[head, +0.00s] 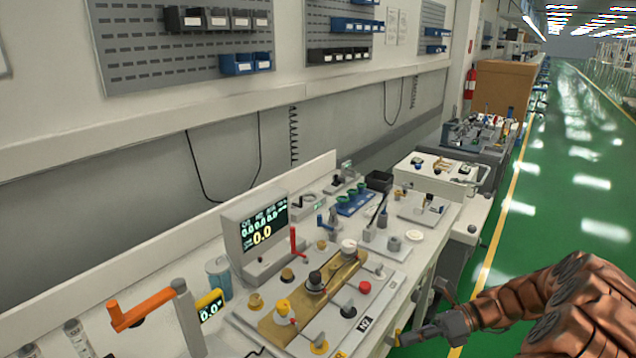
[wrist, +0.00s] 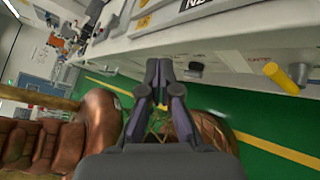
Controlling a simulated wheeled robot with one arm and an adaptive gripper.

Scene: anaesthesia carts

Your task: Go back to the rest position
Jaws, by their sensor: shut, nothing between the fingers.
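My gripper (head: 408,337) is low at the front side of the white cart (head: 395,300) in the head view, beside its front edge, with my brown arm reaching in from the right. In the wrist view my gripper (wrist: 158,72) has its dark fingers together at the tips, with nothing held. The cart's side panel lies just beyond the fingertips there. I cannot tell whether the fingertips touch it.
A yellow cylinder (wrist: 285,78) and a dark knob (wrist: 195,70) stick out from the cart's side. The cart top carries a display (head: 263,228), an orange handle (head: 143,309) and several knobs. Green floor (head: 560,190) is open to the right.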

